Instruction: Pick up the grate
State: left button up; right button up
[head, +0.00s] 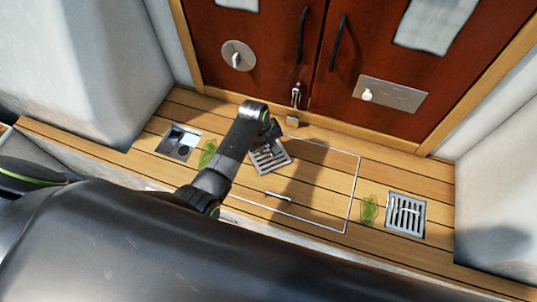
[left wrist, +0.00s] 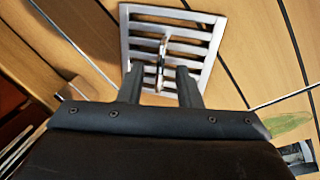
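A loose metal grate (head: 268,158) with slats lies tilted askew on the wooden floor, left of centre in the head view. It fills the upper middle of the left wrist view (left wrist: 212,30), where a thin upright handle (left wrist: 162,62) stands at its middle. My left gripper (head: 272,132) is over the grate. In the left wrist view its two fingers (left wrist: 160,84) are apart, one on each side of the handle, with gaps visible. An open square drain (head: 180,142) is to the left. A second grate (head: 406,214) sits at the right. My right gripper is not in view.
Green leaves (head: 208,153) lie beside the open drain, and more (head: 370,210) by the right grate. Red-brown doors (head: 270,75) with dark handles close off the back. White walls (head: 95,65) rise on both sides.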

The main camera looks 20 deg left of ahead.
pick_arm(q)
jog(key=shift+f, duration=0.3)
jog(key=shift+c, duration=0.2)
grip_shut()
jog(key=shift+r, duration=0.1)
dwell(1.0)
